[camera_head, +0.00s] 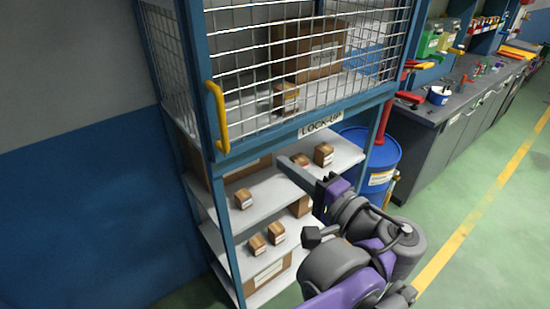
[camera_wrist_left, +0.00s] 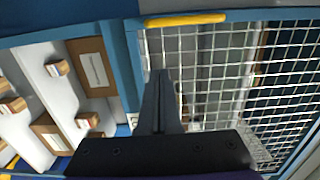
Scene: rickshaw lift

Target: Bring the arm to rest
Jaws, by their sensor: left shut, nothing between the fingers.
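My left gripper (camera_head: 285,163) is in front of the lower shelves of the lock-up cage, just below its sign. Its fingers are together with nothing between them. In the left wrist view the shut fingers (camera_wrist_left: 160,78) point towards the cage mesh, near the yellow handle (camera_wrist_left: 185,19). The handle also shows in the head view (camera_head: 217,117), up and left of the gripper, and the gripper is apart from it. My left arm comes in from the bottom of the head view. My right gripper is not in view.
The mesh cage door (camera_head: 300,70) is shut, with cartons behind it. Small boxes stand on the open shelves (camera_head: 262,200) below. A blue barrel (camera_head: 382,160) stands right of the rack. A workbench (camera_head: 450,105) with tools runs along the right. Green floor (camera_head: 490,240) is clear.

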